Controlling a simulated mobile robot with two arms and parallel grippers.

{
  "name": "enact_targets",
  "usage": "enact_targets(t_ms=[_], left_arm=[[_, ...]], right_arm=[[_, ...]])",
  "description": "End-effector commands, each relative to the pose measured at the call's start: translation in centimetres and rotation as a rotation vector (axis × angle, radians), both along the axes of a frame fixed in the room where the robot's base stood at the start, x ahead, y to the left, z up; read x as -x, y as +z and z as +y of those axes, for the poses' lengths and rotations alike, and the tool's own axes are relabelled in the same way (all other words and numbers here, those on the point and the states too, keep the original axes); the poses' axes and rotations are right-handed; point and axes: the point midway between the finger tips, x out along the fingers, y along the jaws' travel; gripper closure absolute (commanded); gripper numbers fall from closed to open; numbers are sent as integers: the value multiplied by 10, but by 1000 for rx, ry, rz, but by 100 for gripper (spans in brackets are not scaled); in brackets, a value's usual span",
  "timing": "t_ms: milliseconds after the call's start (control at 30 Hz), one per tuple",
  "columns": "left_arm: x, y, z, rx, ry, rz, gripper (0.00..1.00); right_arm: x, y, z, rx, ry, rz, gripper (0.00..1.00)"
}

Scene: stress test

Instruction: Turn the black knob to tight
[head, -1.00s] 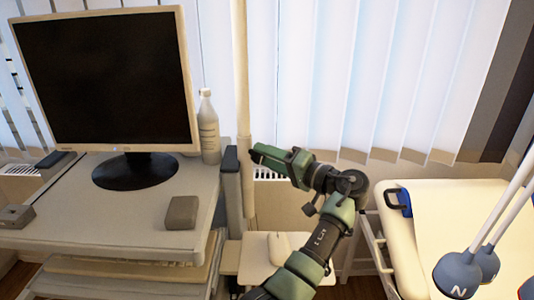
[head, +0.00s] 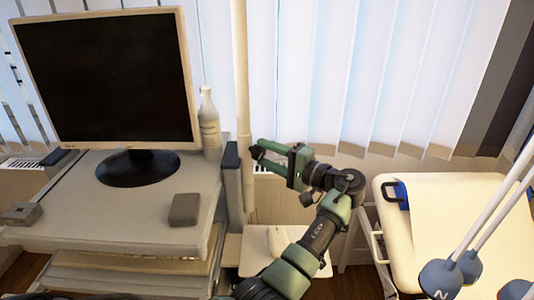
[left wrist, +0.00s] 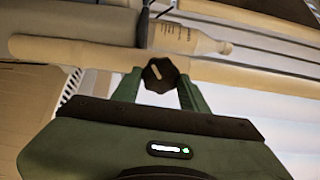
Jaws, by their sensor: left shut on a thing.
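The black knob (left wrist: 160,75) shows in the left wrist view as a dark, many-sided piece between the two green fingertips. My left gripper (left wrist: 158,80) is shut on it, with a finger on each side. In the head view, my left gripper (head: 257,151) reaches to the knob beside the cream vertical pole, right of the desk. The knob is small and dark there, mostly hidden by the fingers. I see no marking that tells how tight it is. My right gripper is not in view.
A monitor (head: 105,75) and a white bottle (head: 209,125) stand on the desk (head: 60,215) to the left. The cream pole (head: 242,80) rises close to my gripper. A padded cream bed (head: 455,190) stands right. Blinds hang behind.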

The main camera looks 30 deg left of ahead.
Motion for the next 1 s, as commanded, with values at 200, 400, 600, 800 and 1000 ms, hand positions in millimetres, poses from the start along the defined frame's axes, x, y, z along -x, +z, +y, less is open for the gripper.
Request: enact_targets(t_ms=[200, 400, 600, 800, 1000], left_arm=[[1, -3, 0, 3, 1, 6, 97], [0, -2, 0, 3, 1, 4, 36], [0, -1, 0, 2, 1, 2, 36], [1, -5, -17, 2, -3, 1, 36], [4, -6, -52, 3, -2, 2, 36]], right_arm=[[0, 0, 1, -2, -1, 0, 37], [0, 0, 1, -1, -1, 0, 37], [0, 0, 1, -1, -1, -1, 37], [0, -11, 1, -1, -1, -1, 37], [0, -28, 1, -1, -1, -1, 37]])
